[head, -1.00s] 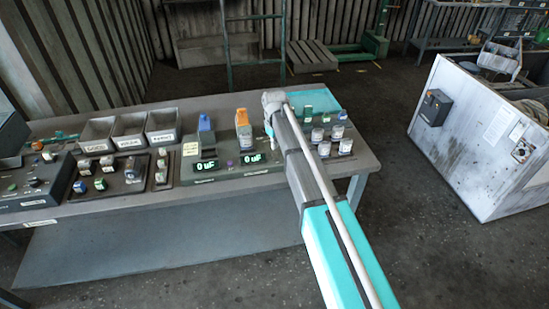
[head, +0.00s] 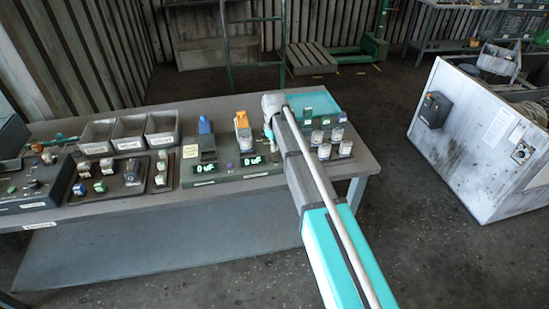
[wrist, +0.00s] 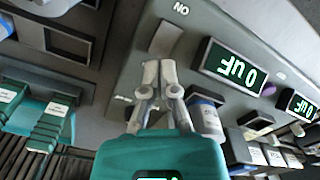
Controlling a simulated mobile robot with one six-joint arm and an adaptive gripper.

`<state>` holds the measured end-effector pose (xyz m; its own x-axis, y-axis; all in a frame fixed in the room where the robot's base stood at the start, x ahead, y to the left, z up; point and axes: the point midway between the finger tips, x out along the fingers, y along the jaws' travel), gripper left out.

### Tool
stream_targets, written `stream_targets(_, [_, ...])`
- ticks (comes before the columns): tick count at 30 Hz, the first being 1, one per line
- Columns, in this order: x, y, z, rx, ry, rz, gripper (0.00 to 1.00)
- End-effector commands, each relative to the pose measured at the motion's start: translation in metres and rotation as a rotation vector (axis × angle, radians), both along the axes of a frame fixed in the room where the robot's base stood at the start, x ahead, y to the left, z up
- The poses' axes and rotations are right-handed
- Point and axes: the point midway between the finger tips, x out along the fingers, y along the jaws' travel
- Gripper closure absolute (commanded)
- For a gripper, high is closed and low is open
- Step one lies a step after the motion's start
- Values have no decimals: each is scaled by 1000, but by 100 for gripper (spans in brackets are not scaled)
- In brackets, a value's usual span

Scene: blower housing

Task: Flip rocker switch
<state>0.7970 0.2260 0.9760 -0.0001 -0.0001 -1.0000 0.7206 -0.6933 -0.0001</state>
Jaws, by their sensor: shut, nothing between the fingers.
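In the head view my gripper (head: 271,135) points down at the right end of the tester with the green 0 uF display (head: 252,160). My arm hides the switch there.
A second 0 uF display (head: 205,169) stands to the left. Several white-topped capacitors (head: 345,148) and a teal tray (head: 325,105) lie right of my arm. Grey bins (head: 128,131) stand at the back left.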

Motion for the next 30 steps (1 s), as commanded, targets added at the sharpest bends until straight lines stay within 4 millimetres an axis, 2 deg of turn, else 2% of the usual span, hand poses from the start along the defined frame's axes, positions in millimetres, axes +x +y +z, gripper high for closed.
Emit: stream_targets(30, [0, 0, -6, 0, 0, 0, 100])
